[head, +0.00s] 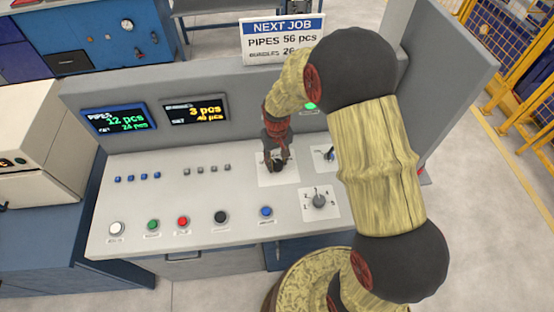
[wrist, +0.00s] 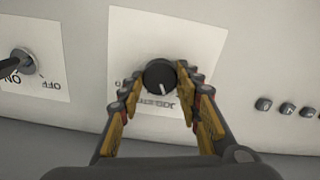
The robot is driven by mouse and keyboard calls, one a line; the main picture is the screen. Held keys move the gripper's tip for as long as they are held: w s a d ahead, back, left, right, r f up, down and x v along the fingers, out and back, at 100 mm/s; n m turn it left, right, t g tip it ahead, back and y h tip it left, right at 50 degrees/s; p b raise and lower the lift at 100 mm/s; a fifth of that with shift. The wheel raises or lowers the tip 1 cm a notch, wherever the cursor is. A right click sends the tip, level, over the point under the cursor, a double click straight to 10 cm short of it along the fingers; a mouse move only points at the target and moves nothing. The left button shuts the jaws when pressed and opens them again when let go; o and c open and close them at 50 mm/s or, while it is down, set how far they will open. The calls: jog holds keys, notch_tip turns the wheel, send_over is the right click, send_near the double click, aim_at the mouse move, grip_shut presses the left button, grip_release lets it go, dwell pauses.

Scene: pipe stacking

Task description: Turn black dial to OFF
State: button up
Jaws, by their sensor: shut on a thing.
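The black dial (wrist: 160,74) sits on a white label plate (wrist: 205,38), with a white pointer line at its lower edge in the wrist view. Upside-down lettering below it is partly hidden and hard to read. My gripper (wrist: 158,82) has one finger on each side of the dial and is shut on it. In the head view my gripper (head: 277,157) reaches down from above onto the same dial, which the fingers mostly cover. No OFF mark for this dial can be made out.
An ON/OFF switch (wrist: 22,62) on its own plate is left of the dial in the wrist view. A grey selector knob (head: 319,200) and a blue button (head: 266,211) are nearer the panel's front. Small grey buttons (head: 207,169) lie to the left. Display screens (head: 195,111) stand behind.

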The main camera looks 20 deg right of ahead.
aim_at(277, 163)
jog(key=n+p, duration=0.1)
jog(key=n, duration=0.5)
jog(key=shift+n, duration=0.3)
dwell(0.4)
jog(key=o, duration=1.1)
jog(key=shift+o, duration=0.3)
notch_tip(277, 163, up, 12)
